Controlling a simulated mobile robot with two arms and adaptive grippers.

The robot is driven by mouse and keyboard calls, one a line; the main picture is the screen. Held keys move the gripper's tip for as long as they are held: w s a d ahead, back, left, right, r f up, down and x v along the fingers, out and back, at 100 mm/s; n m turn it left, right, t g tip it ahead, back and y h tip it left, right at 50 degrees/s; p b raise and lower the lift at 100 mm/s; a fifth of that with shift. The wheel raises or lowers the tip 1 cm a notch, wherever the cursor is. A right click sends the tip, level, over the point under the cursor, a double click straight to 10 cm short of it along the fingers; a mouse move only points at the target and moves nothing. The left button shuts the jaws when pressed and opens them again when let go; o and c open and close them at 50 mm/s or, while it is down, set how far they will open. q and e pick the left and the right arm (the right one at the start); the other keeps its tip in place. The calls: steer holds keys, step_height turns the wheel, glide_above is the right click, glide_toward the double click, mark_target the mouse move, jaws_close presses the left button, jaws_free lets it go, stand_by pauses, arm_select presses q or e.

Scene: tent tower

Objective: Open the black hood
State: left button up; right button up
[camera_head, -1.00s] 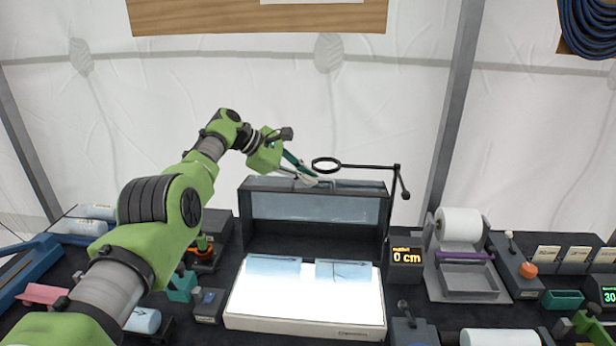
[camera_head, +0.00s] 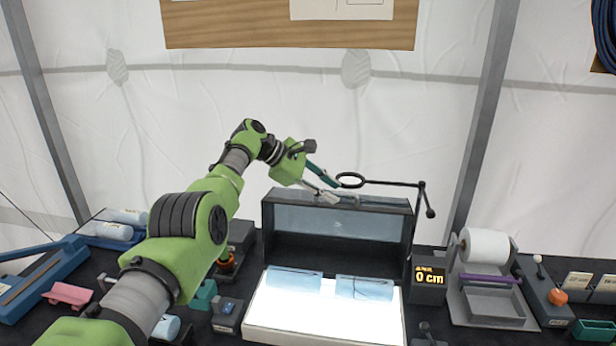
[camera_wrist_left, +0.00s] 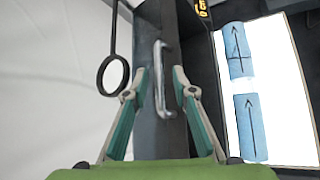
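The black hood (camera_head: 335,247) stands behind the glowing white light panel (camera_head: 325,318). Its front shows a bluish panel above a dark hollow. In the left wrist view the hood's dark edge (camera_wrist_left: 183,45) carries a small metal handle (camera_wrist_left: 160,82). My left gripper (camera_head: 332,194) is at the hood's top edge. The left wrist view shows its two fingers (camera_wrist_left: 159,92) apart, one on each side of the handle, with gaps visible. My right gripper is not in view.
A magnifier ring on an arm (camera_head: 350,180) stands close to my left gripper, right of it. Two blue bags lie on the panel. A display reading 0 cm (camera_head: 429,277) and a paper roll holder (camera_head: 487,247) stand to the right. The tent wall is behind.

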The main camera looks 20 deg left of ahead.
arm_select(q)
steer(key=v, duration=1.1)
steer(key=shift+s, duration=0.1)
